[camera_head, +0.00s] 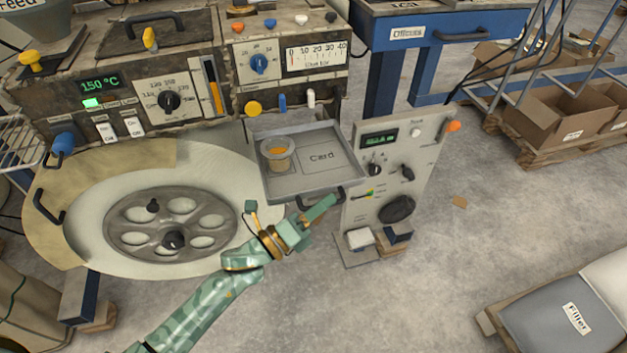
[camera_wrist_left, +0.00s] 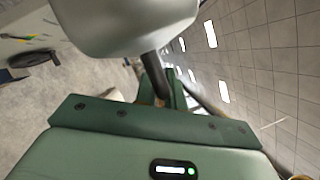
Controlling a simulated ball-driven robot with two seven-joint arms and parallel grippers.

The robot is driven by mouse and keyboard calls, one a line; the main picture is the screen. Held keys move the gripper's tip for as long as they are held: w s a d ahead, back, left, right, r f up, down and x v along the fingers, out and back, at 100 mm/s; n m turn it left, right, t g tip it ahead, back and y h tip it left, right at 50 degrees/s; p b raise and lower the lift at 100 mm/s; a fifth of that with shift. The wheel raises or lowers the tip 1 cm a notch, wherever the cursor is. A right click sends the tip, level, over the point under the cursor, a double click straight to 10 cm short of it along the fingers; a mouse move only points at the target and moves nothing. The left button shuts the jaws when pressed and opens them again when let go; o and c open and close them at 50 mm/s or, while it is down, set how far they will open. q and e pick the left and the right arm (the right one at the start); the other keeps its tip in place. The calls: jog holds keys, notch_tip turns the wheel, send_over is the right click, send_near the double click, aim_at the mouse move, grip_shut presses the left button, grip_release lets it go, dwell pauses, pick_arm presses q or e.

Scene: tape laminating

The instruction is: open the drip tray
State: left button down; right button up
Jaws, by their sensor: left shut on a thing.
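The drip tray (camera_head: 345,176) is a grey shallow tray that sticks out from the front of the machine below the gauge panel. Its floor bears a "Card" marking, and a small cup with orange contents (camera_head: 278,153) stands in its left part. A dark handle (camera_head: 340,194) is on its front edge. My left gripper (camera_head: 324,204) is shut on this handle. In the left wrist view the tray's pale front (camera_wrist_left: 125,25) is close above, and the dark handle (camera_wrist_left: 152,68) runs down between the green fingers (camera_wrist_left: 160,92). My right gripper is not in view.
A control post (camera_head: 400,170) with dials and a black knob stands close right of the tray. A large round plate with a spoked wheel (camera_head: 170,225) lies to the left. A filler sack (camera_head: 575,315) is at the lower right. The floor in front of the tray is clear.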

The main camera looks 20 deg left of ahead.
pick_arm(q)
jog(key=shift+s+d+f, duration=0.1)
jog(key=shift+s+d, duration=0.5)
jog(key=shift+s, duration=0.3)
jog(key=shift+s+d, duration=0.55)
jog(key=shift+s, duration=0.35)
jog(key=c, duration=1.8)
grip_release()
jog(key=shift+o, duration=0.2)
jog(key=p+v, duration=0.1)
jog(key=v, duration=1.5)
jog(key=shift+a, duration=0.1)
